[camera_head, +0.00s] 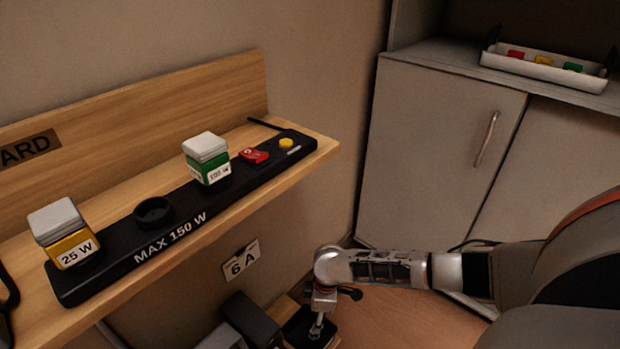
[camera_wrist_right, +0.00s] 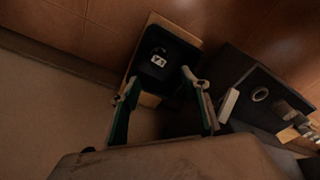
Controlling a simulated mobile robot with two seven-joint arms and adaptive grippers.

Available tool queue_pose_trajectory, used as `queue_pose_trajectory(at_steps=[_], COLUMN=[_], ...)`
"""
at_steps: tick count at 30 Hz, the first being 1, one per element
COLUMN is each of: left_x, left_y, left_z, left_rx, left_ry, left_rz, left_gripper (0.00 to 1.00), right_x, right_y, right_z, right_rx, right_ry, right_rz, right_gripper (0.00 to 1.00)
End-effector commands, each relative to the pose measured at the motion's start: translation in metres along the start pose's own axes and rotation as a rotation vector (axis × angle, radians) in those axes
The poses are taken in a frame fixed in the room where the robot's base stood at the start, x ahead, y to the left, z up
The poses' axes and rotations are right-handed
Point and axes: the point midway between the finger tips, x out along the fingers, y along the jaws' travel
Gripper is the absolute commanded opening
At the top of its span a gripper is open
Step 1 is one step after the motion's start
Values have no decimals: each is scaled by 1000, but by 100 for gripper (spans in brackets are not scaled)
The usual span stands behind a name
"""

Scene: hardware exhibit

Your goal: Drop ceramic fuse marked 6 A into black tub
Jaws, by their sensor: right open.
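A black tub (camera_wrist_right: 183,50) sits on a wooden base in the right wrist view, and part of it shows at the bottom of the head view (camera_head: 300,333). A small white patch (camera_wrist_right: 158,60) with dark marks shows inside the tub; I cannot read it or tell whether it belongs to a fuse. A tag marked 6 A (camera_head: 240,260) is below the shelf. My right gripper (camera_head: 318,324) is just above the tub. Its fingers (camera_wrist_right: 160,80) are spread in the wrist view, with nothing visible between them. My left gripper is not in view.
A wooden shelf (camera_head: 318,146) holds a black strip (camera_head: 185,222) with a 25 W block (camera_head: 63,235), a green block (camera_head: 207,160) and a red switch (camera_head: 254,155). A dark box (camera_wrist_right: 240,75) stands beside the tub. A white tray (camera_head: 545,70) sits on the cabinet.

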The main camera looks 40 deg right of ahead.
Motion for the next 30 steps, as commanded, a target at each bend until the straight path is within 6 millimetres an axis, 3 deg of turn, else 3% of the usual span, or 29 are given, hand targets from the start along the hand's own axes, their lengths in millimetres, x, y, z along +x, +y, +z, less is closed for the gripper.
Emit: queue_pose_trajectory(at_steps=[12, 18, 30], left_x=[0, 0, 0], left_y=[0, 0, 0], left_z=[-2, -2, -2], left_rx=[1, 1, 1], left_ry=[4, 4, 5], left_rz=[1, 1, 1], left_gripper=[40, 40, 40], right_x=[-77, -104, -114], right_y=[2, 1, 0], right_z=[0, 0, 0], right_rx=[-3, -2, -1], right_ry=[1, 1, 0], right_rz=[4, 2, 1], right_gripper=[46, 46, 46])
